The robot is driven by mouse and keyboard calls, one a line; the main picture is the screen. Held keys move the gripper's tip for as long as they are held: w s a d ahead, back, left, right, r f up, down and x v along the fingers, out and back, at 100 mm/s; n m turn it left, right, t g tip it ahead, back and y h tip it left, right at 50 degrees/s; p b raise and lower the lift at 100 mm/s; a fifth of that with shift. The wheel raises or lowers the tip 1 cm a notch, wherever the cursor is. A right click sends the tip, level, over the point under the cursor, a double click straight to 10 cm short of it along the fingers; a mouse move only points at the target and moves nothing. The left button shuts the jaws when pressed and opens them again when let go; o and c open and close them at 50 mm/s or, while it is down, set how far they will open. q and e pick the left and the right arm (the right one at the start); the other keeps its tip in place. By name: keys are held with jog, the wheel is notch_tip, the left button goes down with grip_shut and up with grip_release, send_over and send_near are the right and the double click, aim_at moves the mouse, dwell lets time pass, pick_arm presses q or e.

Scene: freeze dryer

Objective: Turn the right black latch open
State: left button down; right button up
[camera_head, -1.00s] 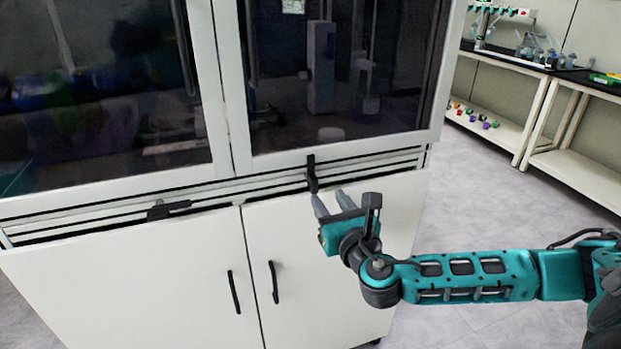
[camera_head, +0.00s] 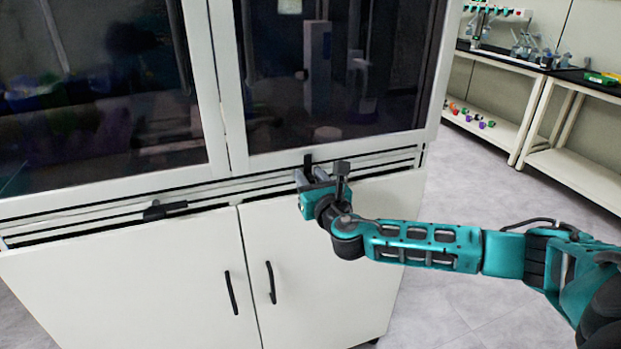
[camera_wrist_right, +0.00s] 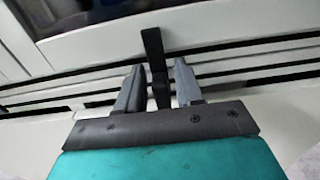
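The right black latch (camera_head: 308,161) is on the frame below the right glass door and stands upright. In the right wrist view the latch (camera_wrist_right: 153,50) runs down between the two grey fingers of my right gripper (camera_wrist_right: 157,86). The fingers are apart, one on each side of the latch, with small gaps visible. In the head view my right gripper (camera_head: 314,176) hides the latch's lower part. The left black latch (camera_head: 165,210) lies nearly level on the same frame. My left gripper is not in view.
Below are two white cupboard doors with black handles (camera_head: 270,283). Dark glass doors (camera_head: 335,80) stand above the latches. At the right, a bench (camera_head: 505,58) with lab items stands against the wall, with open grey floor in front of it.

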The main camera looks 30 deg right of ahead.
grip_shut()
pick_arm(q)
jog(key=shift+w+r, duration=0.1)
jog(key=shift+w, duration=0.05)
pick_arm(e)
jog(key=m, duration=0.3)
jog(key=m+b, duration=0.1)
jog(key=shift+s+d+f+m, duration=0.1)
jog(key=shift+d+f+m, duration=0.1)
jog(key=shift+d+m, duration=0.1)
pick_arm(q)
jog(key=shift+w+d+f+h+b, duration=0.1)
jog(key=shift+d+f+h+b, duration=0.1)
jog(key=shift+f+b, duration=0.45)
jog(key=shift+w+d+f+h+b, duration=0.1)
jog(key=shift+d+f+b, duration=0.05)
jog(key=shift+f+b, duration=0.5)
pick_arm(e)
jog(key=shift+s+d+f+m, duration=0.1)
jog(key=shift+d+f+m, duration=0.1)
jog(key=shift+m, duration=2)
jog(key=shift+w+d+f+m, duration=0.1)
jog(key=shift+f+m, duration=0.1)
jog(key=shift+m, duration=2)
jog(key=shift+s+d+f+m, duration=0.1)
jog(key=shift+d+f+m, duration=0.1)
jog(key=shift+m, duration=2)
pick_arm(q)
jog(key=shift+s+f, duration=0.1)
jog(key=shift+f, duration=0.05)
